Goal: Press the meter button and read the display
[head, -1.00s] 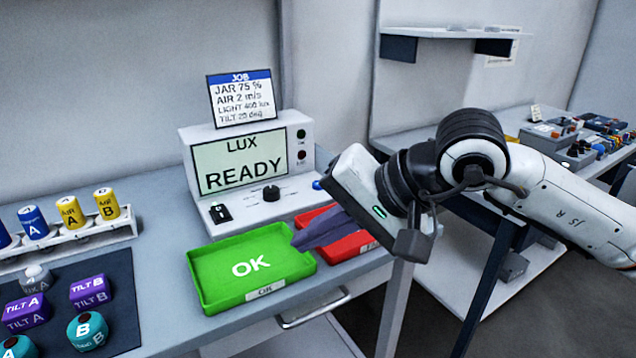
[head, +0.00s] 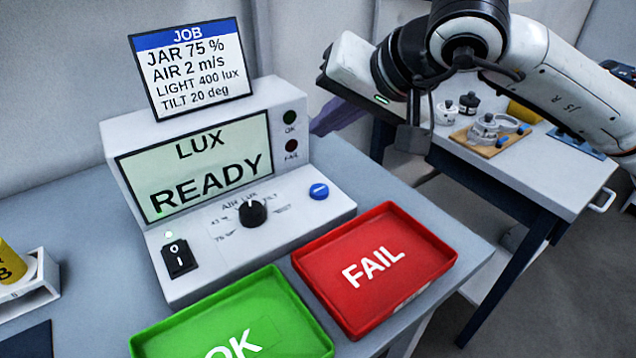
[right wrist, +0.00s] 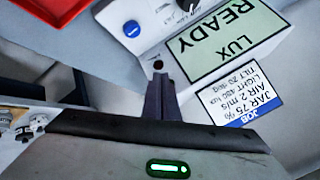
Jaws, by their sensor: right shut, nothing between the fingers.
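The white meter (head: 200,190) stands on the table in the head view. Its display (head: 205,170) reads "LUX READY". A blue round button (head: 319,191) sits on the right of its front ledge, beside a black dial (head: 253,212) and a rocker switch (head: 179,257) with a lit green lamp. My right gripper (head: 316,127) is shut and empty, just right of the meter's display housing, above and behind the button. The right wrist view shows its closed dark fingers (right wrist: 160,84) over the meter's edge, with the blue button (right wrist: 132,29) apart from them. My left gripper is out of view.
A job card (head: 190,68) on top of the meter lists JAR 75 %, AIR 2 m/s, LIGHT 400 lux, TILT 20 deg. An empty green OK tray (head: 262,310) and an empty red FAIL tray (head: 400,232) lie in front. Another table (head: 520,170) stands at right.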

